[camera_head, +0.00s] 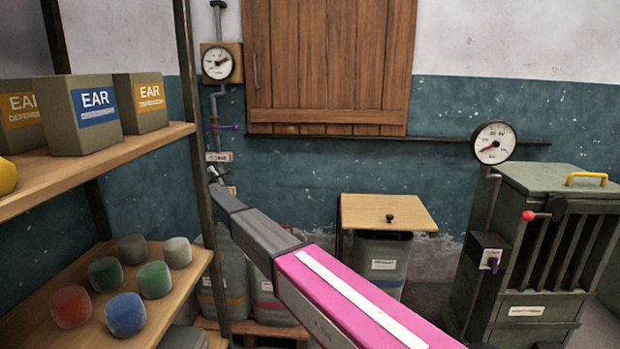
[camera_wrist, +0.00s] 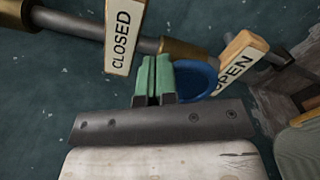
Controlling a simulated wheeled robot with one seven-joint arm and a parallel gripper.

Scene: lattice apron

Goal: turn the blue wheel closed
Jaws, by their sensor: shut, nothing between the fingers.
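The blue wheel (camera_wrist: 207,72) shows in the wrist view just right of my fingers, mounted at a brass fitting on a dark pipe. Part of it is hidden behind my fingers. My gripper (camera_wrist: 154,66) has its green fingers shut together with nothing between them. They lie against or just beside the wheel's left side; I cannot tell whether they touch. A CLOSED plate (camera_wrist: 122,38) hangs left of the wheel and an OPEN plate (camera_wrist: 236,65) right of it. In the head view my gripper (camera_head: 213,176) is at the wall pipe, and I cannot make out the wheel there.
A shelf (camera_head: 150,141) with boxes and coloured lumps stands left, close to my arm. Higher on the same pipe are a purple handle (camera_head: 228,127) and a gauge (camera_head: 217,63). A small wooden table (camera_head: 365,212), a bin (camera_head: 383,250) and a green cabinet (camera_head: 540,250) stand right.

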